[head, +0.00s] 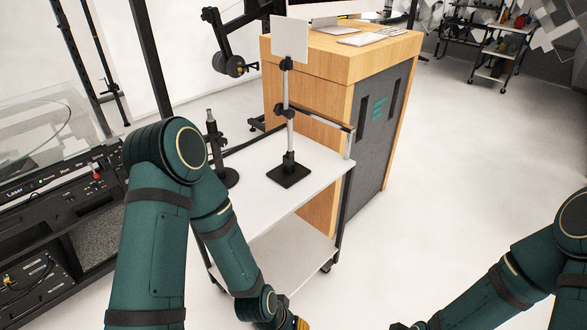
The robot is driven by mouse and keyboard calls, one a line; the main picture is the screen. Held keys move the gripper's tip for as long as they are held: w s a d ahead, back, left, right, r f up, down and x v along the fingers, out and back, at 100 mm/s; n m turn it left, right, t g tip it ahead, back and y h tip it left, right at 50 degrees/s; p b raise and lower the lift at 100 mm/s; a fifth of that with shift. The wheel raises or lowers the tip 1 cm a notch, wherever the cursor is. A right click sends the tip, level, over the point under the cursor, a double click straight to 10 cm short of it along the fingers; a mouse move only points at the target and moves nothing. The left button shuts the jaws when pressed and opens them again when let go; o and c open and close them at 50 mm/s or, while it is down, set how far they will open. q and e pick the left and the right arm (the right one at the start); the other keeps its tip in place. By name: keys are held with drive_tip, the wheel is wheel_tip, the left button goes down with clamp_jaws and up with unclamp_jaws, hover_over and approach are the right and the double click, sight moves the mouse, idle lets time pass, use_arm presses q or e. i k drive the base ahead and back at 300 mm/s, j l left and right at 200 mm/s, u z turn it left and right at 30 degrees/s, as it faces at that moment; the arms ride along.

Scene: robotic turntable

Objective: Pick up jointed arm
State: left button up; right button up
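A black jointed arm (228,42) hangs at the top centre-left, behind the cart, with a round dark end part low on it. On the white cart (255,196) stand a slim dark upright post on a round base (223,178) and a metal stand on a square black base (290,172) carrying a white plate (290,38). I cannot tell for sure which one the task names. My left arm reaches down in front of the cart's left side and leaves at the bottom edge. My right arm is at the lower right. Both grippers' fingers are out of frame.
A wooden-topped cabinet (335,63) with a keyboard stands right behind the cart. A black rack with laser equipment (60,190) is at the left. A cart with tools (497,55) is far back right. The pale floor (450,160) to the right is clear.

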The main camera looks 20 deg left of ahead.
sight(286, 174)
drive_tip(key=i+l+u, duration=0.15)
drive_tip(key=i+l, duration=0.2)
drive_tip(key=i+l+u, duration=0.15)
drive_tip(key=i+l, duration=0.15)
drive_tip(key=l, duration=0.2)
